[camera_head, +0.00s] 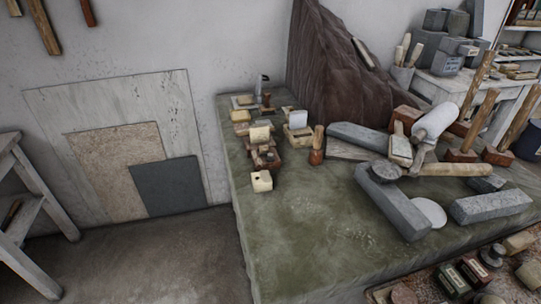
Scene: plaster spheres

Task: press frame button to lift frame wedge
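I cannot make out a frame button or a frame wedge for certain. A cluster of small wooden and cream blocks (264,155) stands on the left part of the green-grey worktop (300,235). Neither of my grippers is in view.
Grey stone bars (395,205), a pale roller (436,121) and mallets crowd the worktop's right side. A wooden-handled tool (317,145) stands near its middle. The near left of the worktop is clear. Slabs (168,187) lean on the wall at left.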

